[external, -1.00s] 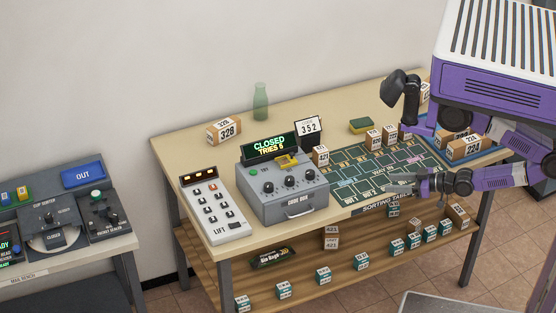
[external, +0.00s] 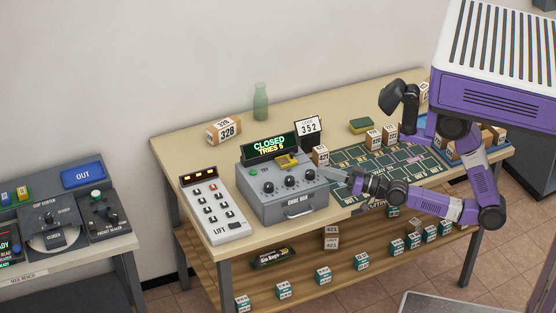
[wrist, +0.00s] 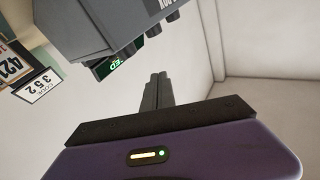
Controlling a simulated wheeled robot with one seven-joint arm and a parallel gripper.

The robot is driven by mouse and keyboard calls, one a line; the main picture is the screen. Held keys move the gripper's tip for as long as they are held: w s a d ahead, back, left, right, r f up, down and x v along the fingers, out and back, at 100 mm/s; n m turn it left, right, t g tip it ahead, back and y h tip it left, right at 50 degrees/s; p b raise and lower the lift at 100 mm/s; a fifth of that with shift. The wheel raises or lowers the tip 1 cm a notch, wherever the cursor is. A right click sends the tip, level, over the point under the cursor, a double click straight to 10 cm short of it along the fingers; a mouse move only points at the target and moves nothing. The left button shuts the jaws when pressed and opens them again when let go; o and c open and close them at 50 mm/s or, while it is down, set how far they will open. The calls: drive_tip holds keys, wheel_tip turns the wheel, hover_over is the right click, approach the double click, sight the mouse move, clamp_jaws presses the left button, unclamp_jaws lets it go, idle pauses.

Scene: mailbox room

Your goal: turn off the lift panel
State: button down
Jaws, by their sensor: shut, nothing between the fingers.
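The lift panel (external: 225,226) is a light grey slab with rows of dark switches, one red button and a dark display with lit amber marks. It lies at the left end of the table in the external view. My gripper (external: 330,172) is shut and empty, just right of the grey code box (external: 285,207), with the box between it and the panel. In the wrist view my shut fingers (wrist: 157,85) point toward the code box (wrist: 95,25), seen upside down. The lift panel does not show in the wrist view.
The code box display (external: 270,148) reads CLOSED, TRIES 5. A card reading 352 (external: 308,129), a parcel marked 328 (external: 224,131) and a green bottle (external: 260,102) stand behind it. A green sorting mat (external: 405,165) with small parcels covers the right part of the table (external: 165,145).

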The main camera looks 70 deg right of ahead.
drive_tip(key=w+a, duration=0.1)
drive_tip(key=w, duration=0.2)
drive_tip(key=w+a+r+y, duration=0.1)
drive_tip(key=w+a, duration=0.1)
drive_tip(key=w, duration=0.1)
drive_tip(key=w+a+r+n+y+b, duration=0.1)
drive_tip(key=w+a, duration=0.1)
drive_tip(key=w, duration=0.1)
drive_tip(key=shift+w+a, duration=0.25)
drive_tip(key=shift+w, duration=0.15)
drive_tip(key=w+a+r+n+g+y+b, duration=0.25)
drive_tip(key=w+a+r+n+g, duration=0.2)
drive_tip(key=w+a, duration=0.5)
drive_tip(key=w+a+r+n+g+y+b, duration=0.1)
drive_tip(key=w+a+r+n+g+y, duration=0.35)
drive_tip(key=w+a, duration=0.45)
drive_tip(key=s+d+f+g+h, duration=0.6)
drive_tip(key=s+g+h, duration=0.1)
drive_tip(key=g+h, duration=0.1)
drive_tip(key=shift+s+d+f, duration=0.15)
drive_tip(key=shift+f, duration=0.25)
